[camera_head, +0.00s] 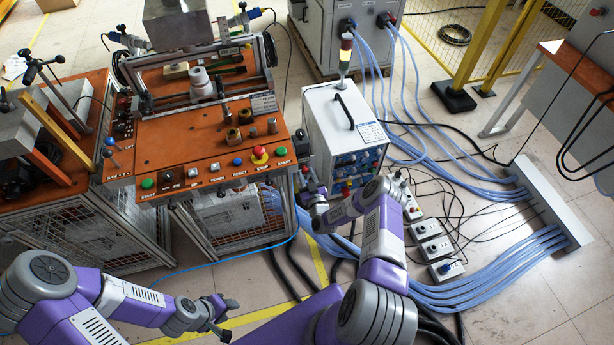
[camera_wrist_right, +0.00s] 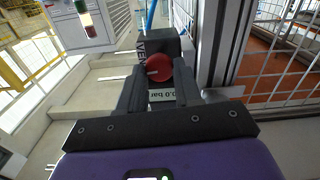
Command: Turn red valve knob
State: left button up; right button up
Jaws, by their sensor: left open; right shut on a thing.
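In the head view my right gripper (camera_head: 309,187) is at the right side of the orange-topped machine, and the knob is too small or hidden to make out. My left gripper (camera_head: 229,318) is open and empty, low over the floor at the bottom of the picture.
The orange control panel (camera_head: 215,158) with buttons and a red stop button (camera_head: 260,152) lies left of my right gripper. A white cabinet (camera_head: 340,125) with a signal light stands close on the right.

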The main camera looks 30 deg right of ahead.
jog(key=n, duration=0.4)
jog(key=shift+a, duration=0.1)
jog(key=n+b, duration=0.1)
jog(key=n, duration=0.3)
jog(key=shift+w+n, duration=0.1)
jog(key=shift+n, duration=0.3)
jog(key=n+b, duration=0.1)
jog(key=n, duration=0.3)
jog(key=shift+a+f, duration=0.1)
jog(key=shift+n+b, duration=0.7)
jog(key=shift+n, duration=1.4)
jog(key=o, duration=1)
jog(key=p+v, duration=0.1)
jog(key=v, duration=0.6)
jog(key=shift+s, duration=0.35)
